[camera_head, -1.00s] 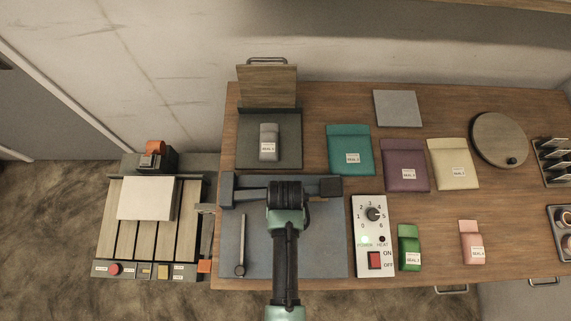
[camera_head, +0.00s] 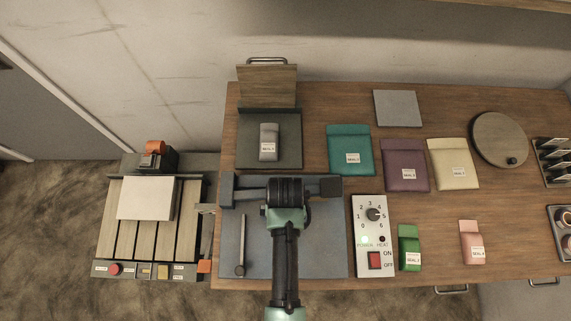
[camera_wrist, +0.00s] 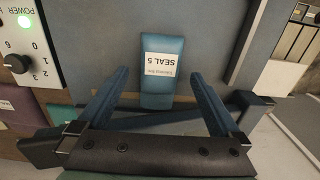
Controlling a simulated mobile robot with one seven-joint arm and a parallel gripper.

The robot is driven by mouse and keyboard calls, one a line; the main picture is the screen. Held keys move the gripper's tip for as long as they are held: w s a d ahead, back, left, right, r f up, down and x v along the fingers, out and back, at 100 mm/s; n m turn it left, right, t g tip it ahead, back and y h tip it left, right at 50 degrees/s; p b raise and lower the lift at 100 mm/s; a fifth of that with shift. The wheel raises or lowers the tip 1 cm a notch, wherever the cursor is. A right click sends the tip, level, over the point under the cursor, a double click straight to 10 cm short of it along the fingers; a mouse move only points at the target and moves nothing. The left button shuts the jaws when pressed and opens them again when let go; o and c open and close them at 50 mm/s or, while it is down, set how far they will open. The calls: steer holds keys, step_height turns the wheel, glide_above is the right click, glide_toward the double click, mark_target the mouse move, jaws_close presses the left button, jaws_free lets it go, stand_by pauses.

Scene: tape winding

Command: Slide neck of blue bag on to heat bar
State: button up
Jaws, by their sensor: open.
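The blue bag (camera_wrist: 173,47), with a white "SEAL 5" label, lies on the grey plate of the sealer in the wrist view. In the head view it is hidden under my arm. The dark heat bar (camera_head: 254,194) runs across the back of the sealer plate; it also shows beyond the bag's end in the wrist view (camera_wrist: 176,125). The bag's end is close to the bar; I cannot tell whether they touch. My gripper (camera_wrist: 160,74) is open, one finger on each side of the bag with gaps. In the head view my gripper (camera_head: 286,190) is over the bar.
A control box (camera_head: 370,205) with a knob and a red switch stands right of the sealer. Teal (camera_head: 349,140), purple (camera_head: 403,155) and cream (camera_head: 452,155) bags lie behind it. A grey bag (camera_head: 268,132) rests on a dark plate at the back.

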step_height(320, 180, up, 11)
steer(key=b, duration=0.1)
steer(key=shift+r, duration=0.15)
stand_by(0.6)
steer(key=w+r+t+b, duration=0.3)
steer(key=w+r+t, duration=0.35)
steer(key=w, duration=0.55)
steer(key=w+r+t+b, duration=0.1)
steer(key=w+r+t, duration=0.3)
steer(key=r, duration=0.5)
steer(key=w+r+t+b, duration=0.1)
steer(key=w+r+t, duration=0.2)
steer(key=w+r, duration=0.35)
step_height(320, 180, up, 21)
steer(key=s+t+b, duration=0.2)
steer(key=s+t, duration=0.1)
steer(key=t, duration=0.4)
steer(key=s+r+t+b, duration=0.1)
steer(key=s+r+t, duration=0.6)
steer(key=s+r, duration=0.3)
step_height(320, 180, up, 4)
steer(key=shift+f+b, duration=0.1)
steer(key=shift+b, duration=0.3)
